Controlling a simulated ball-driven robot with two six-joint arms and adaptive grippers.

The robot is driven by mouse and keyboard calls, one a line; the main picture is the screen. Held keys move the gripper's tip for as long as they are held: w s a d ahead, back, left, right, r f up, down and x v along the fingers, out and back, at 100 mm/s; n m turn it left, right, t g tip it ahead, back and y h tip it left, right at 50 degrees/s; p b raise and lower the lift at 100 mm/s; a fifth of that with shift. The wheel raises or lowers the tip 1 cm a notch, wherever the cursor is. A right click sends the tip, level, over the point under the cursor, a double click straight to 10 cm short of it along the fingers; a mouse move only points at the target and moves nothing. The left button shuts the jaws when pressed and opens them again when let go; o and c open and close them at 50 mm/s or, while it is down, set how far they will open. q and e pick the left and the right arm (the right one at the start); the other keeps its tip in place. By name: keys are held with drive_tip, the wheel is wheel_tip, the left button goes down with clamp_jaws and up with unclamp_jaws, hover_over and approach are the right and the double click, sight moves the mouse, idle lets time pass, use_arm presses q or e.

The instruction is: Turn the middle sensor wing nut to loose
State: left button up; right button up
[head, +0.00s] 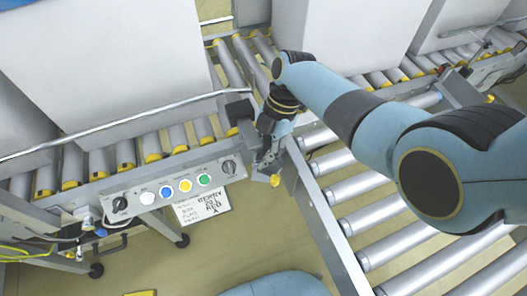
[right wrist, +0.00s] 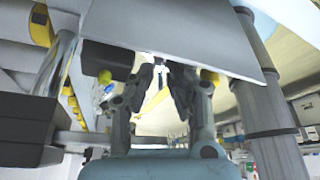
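My right gripper (head: 268,160) reaches down at the conveyor's side rail, beside a black sensor box (head: 240,110). In the right wrist view its two dark fingers (right wrist: 164,78) stand apart, with a gap between the tips. A small pale part shows in that gap, and I cannot tell whether it is touched. A yellow knob-like part (head: 275,181) shows just below the gripper in the head view. The right wrist view shows a yellow-green knob (right wrist: 105,77) by a dark box, left of the fingers. I cannot tell which part is the middle wing nut. My left gripper is not in view.
A control panel (head: 150,186) with coloured buttons and dark knobs is left of my gripper, with a paper sign (head: 202,205) below. A metal guide rail (head: 130,121) runs beside a large grey box (head: 110,60). Rollers (head: 352,186) lie under my right arm.

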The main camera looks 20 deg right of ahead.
drive_tip(key=shift+o, duration=1.1)
drive_tip(key=v, duration=1.2)
drive_tip(key=shift+f, duration=0.1)
